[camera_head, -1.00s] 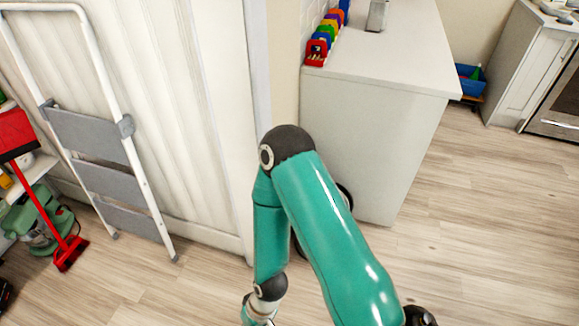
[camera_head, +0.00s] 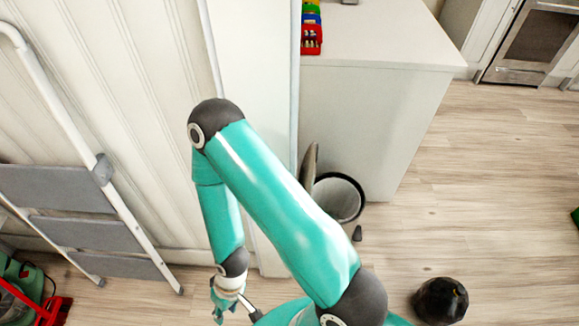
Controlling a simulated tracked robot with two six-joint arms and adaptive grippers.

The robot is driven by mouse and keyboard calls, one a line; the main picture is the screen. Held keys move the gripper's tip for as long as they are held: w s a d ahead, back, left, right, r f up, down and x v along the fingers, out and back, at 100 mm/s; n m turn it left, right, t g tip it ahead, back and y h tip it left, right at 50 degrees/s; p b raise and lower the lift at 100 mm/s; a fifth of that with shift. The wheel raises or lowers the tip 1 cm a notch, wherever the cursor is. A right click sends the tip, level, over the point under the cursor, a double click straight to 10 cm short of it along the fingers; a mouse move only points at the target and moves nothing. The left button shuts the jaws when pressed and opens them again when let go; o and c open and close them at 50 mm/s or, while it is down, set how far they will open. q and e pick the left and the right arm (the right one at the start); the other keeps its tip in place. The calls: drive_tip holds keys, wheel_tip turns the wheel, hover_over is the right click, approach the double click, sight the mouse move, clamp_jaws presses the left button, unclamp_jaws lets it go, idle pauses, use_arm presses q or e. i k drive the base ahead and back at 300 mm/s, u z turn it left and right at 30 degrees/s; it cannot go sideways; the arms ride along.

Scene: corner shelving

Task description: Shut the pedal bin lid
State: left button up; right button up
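The pedal bin (camera_head: 345,197) stands on the floor beside the white cabinet's end panel, partly hidden behind my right arm. Its lid (camera_head: 309,164) is open and stands nearly upright at the left of the round rim. A small dark piece at its foot, seemingly the pedal (camera_head: 357,233), shows at the front. My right arm crosses the middle of the view. My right gripper (camera_head: 234,302) hangs low at the bottom, left of the bin and apart from it. Its fingers are too small and partly hidden to tell open from shut. My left gripper is out of view.
A folded step ladder (camera_head: 75,205) leans on the panelled wall at left. The white cabinet (camera_head: 385,120) stands behind the bin.

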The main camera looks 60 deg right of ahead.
sight(309, 169)
drive_tip(key=u, duration=1.1)
drive_tip(key=i, duration=0.15)
drive_tip(key=z, duration=3.2)
drive_tip(key=k, duration=0.6)
drive_tip(key=z, duration=0.15)
drive_tip(key=i, duration=0.6)
drive_tip(key=u, duration=0.15)
drive_tip(key=k, duration=0.45)
drive_tip(key=z, duration=0.25)
drive_tip(key=i, duration=0.2)
drive_tip(key=z, duration=0.15)
